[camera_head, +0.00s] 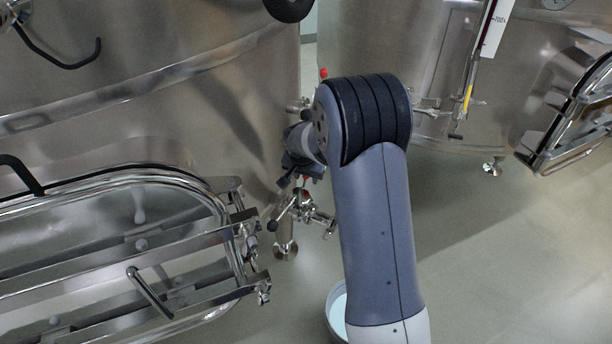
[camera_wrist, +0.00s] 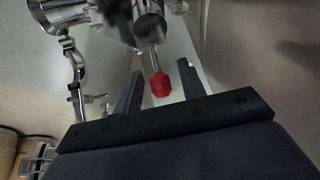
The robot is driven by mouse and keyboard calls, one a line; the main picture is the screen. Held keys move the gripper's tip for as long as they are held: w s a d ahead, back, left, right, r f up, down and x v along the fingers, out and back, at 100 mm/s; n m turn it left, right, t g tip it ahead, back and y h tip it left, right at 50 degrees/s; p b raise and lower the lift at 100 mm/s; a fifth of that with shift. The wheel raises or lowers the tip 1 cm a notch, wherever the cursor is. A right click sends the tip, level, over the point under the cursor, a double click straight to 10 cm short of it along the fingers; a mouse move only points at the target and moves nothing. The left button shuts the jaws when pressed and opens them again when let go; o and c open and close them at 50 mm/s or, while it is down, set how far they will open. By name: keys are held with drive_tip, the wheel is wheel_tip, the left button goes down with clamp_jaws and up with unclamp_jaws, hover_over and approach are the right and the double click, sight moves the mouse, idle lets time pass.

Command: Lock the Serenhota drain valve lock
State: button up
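In the wrist view a red knob (camera_wrist: 160,85) sits on the end of a short metal stem, part of steel valve fittings (camera_wrist: 70,15). It appears between the two black fingers of my gripper (camera_wrist: 160,74), with a gap on each side. The gripper is open; I cannot tell the depth between fingers and knob. In the head view my gripper (camera_head: 299,166) is small and partly hidden by my arm, at the lower side of the left vat. The drain valve (camera_head: 304,207) with small red parts shows just below it. Which red part is the lock is unclear there.
The left steel vat (camera_head: 200,60) rises behind the valve. Its open oval hatch frame (camera_head: 120,180) juts out at left. A second vat (camera_head: 390,40) stands at right. A pale bucket (camera_head: 337,310) is on the floor, partly behind my arm. Floor at right (camera_head: 500,260) is clear.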

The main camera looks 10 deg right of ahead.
drive_tip(key=shift+f, duration=0.1)
drive_tip(key=shift+c, duration=0.2)
clamp_jaws()
drive_tip(key=shift+f, duration=0.1)
drive_tip(key=shift+a+f+b, duration=0.1)
drive_tip(key=shift+f+b, duration=0.1)
drive_tip(key=shift+b, duration=1)
drive_tip(key=shift+t+h+b, duration=0.3)
drive_tip(key=shift+b, duration=0.35)
drive_tip(key=t+h+b, duration=0.1)
drive_tip(key=b, duration=0.5)
drive_tip(key=s+a+t+h+b, duration=0.1)
drive_tip(key=b, duration=0.6)
drive_tip(key=shift+s+r+t, duration=0.1)
drive_tip(key=shift+r+t, duration=0.05)
drive_tip(key=shift+t, duration=0.15)
drive_tip(key=shift+s+r+b, duration=0.1)
drive_tip(key=shift+r+b, duration=0.1)
drive_tip(key=shift+b, duration=1)
drive_tip(key=shift+r, duration=0.1)
